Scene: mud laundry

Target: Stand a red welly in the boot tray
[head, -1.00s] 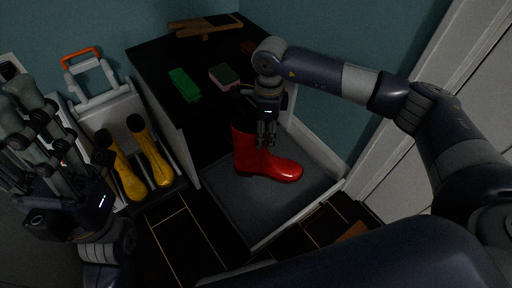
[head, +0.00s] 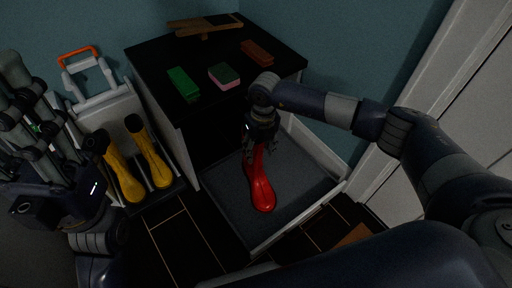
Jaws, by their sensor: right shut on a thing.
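A red welly (head: 261,187) is over the grey boot tray (head: 222,196), its toe toward the front of the picture. My right gripper (head: 258,146) is shut on the welly near its top, and the gripper hides part of the shaft. I cannot tell whether the sole touches the tray floor.
Yellow wellies (head: 124,177) stand left of a black-topped cabinet (head: 150,57). On the cabinet lie a green block (head: 183,84), a sponge (head: 224,75), a brown brush (head: 257,52) and a wooden piece (head: 205,25). A grey carrier with an orange handle (head: 80,58) stands at left.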

